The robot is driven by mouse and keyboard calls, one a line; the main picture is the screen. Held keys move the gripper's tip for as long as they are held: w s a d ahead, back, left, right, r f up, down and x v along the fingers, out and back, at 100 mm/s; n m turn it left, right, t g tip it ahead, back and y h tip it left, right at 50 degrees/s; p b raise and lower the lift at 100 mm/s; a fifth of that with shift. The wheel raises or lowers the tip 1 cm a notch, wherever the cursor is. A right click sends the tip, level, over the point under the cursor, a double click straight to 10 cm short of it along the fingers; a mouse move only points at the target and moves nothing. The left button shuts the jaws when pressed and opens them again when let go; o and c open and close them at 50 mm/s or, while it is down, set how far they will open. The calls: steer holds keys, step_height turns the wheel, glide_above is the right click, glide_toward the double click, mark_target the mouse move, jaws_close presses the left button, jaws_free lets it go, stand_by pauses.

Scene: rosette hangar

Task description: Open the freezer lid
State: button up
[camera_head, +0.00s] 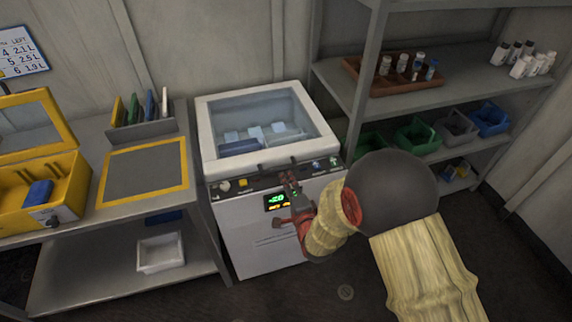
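The freezer (262,245) is a white chest with a control panel and a green lit display on its front. Its lid (212,138) has a white frame around a glass pane and lies shut. Blue and pale items show through the glass. My gripper (285,202) is in front of the panel, below the lid's front edge.
A grey bench (185,115) with a yellow-framed mat (143,172) and an open yellow box (70,205) stands at left. A metal shelf (345,88) with a brown rack, bottles and coloured bins stands close at right. The wall is behind the freezer.

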mark_target(281, 168)
steer(key=b+x, duration=0.2)
steer(key=x, duration=0.6)
steer(key=shift+c, duration=1.3)
steer(key=c, duration=0.4)
jaws_close()
